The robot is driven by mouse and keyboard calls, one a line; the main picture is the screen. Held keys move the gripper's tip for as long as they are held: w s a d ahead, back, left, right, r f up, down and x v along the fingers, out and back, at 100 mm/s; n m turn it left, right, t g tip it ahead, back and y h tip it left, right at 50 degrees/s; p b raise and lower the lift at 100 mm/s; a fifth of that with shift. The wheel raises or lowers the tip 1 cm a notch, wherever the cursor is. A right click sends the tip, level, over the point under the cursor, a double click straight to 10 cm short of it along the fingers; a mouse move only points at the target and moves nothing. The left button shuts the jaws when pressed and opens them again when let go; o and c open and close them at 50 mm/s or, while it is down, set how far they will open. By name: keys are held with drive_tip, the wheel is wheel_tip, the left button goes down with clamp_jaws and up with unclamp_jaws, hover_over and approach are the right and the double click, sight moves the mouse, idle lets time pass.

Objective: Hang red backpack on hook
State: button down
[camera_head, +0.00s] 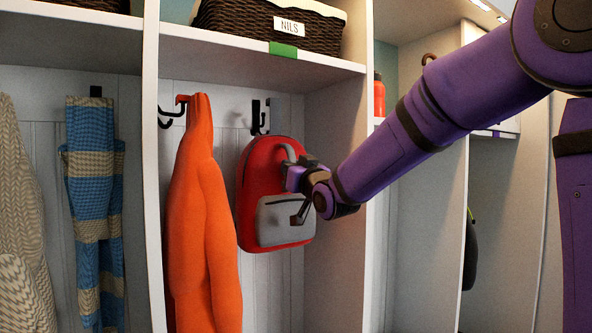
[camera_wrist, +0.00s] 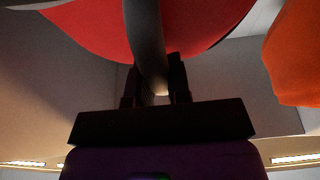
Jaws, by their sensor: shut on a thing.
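The red backpack (camera_head: 270,165) with a grey front pocket is upright inside the middle cubby in the head view. My gripper (camera_head: 296,172) is at its upper right front. In the wrist view my gripper (camera_wrist: 157,88) is shut on the backpack's grey strap (camera_wrist: 144,40), with the red body (camera_wrist: 90,22) behind it. A dark hook (camera_head: 260,117) is on the cubby's back panel, just above the backpack's top. The backpack's top is close to the hook, but I cannot tell whether the loop touches it.
An orange garment (camera_head: 203,220) hangs on a hook (camera_head: 172,112) just left of the backpack. A shelf (camera_head: 250,50) with a wicker basket (camera_head: 270,22) is above. The cubby's right wall (camera_head: 335,190) stands close to my arm.

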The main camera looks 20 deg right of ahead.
sight(280, 176)
drive_tip(key=shift+w+a, duration=0.2)
drive_tip(key=shift+w, duration=0.85)
drive_tip(key=shift+w+a, duration=0.25)
drive_tip(key=shift+w, duration=0.8)
drive_tip(key=shift+w+a, duration=0.2)
drive_tip(key=shift+w, duration=0.85)
drive_tip(key=shift+w+r, duration=0.15)
drive_tip(key=shift+f, duration=1.15)
idle(0.4)
drive_tip(key=c, duration=1)
unclamp_jaws()
drive_tip(key=shift+f, duration=0.1)
drive_tip(key=s+d, duration=0.2)
drive_tip(key=s, duration=1)
drive_tip(key=shift+s+d+f, duration=0.25)
drive_tip(key=shift+s+f, duration=0.15)
drive_tip(key=shift+f, duration=0.05)
